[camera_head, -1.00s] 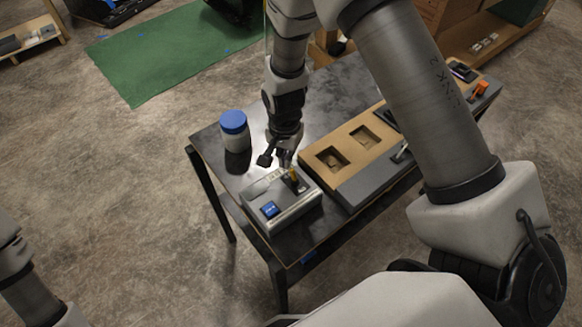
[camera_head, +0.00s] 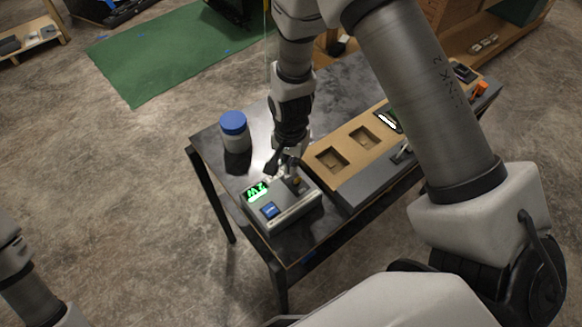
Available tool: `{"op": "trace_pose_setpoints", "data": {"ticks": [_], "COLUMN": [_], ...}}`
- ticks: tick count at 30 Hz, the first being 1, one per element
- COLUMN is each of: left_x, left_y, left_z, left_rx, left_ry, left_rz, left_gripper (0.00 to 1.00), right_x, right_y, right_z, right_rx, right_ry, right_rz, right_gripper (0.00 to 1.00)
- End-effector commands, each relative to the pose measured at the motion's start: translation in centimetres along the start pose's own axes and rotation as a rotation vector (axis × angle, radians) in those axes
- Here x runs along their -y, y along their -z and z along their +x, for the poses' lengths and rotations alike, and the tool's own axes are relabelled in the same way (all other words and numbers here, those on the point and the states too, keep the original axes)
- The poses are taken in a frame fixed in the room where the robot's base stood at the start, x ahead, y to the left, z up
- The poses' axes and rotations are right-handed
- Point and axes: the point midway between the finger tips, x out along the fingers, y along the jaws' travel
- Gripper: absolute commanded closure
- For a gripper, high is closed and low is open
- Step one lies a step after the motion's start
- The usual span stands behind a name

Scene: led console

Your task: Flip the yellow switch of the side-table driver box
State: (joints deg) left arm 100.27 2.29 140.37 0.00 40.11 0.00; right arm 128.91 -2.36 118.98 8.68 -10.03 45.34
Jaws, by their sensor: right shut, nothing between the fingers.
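The grey driver box (camera_head: 284,219) sits at the near left corner of the black side table (camera_head: 228,181). Its small display (camera_head: 256,190) is lit green. A blue button (camera_head: 270,210) is on its top. The yellow switch (camera_head: 297,181) is on the right part of the box top and is partly hidden by my gripper. My right gripper (camera_head: 284,172) is shut and empty, pointing down at the box right beside the switch. I cannot tell whether it touches the switch. My left arm shows at the lower left edge, but its gripper is out of view.
A green mat (camera_head: 150,55) lies on the floor.

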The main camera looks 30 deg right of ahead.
Motion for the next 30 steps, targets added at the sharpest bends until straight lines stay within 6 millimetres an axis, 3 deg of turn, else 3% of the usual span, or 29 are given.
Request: {"op": "trace_pose_setpoints", "data": {"ticks": [8, 30], "left_x": [0.0, -0.1], "left_y": [0.0, 0.0], "left_z": [-0.4, -7.2], "left_rx": [0.000, 0.000], "left_ry": [0.000, 0.000], "left_rz": [0.000, 0.000], "left_gripper": [1.00, 1.00], "right_x": [0.1, 0.7], "right_y": [0.0, 0.4], "right_z": [-0.4, -7.2], "right_rx": [0.000, 0.000], "right_ry": [0.000, 0.000], "right_rz": [0.000, -0.001], "right_gripper": [1.00, 1.00]}}
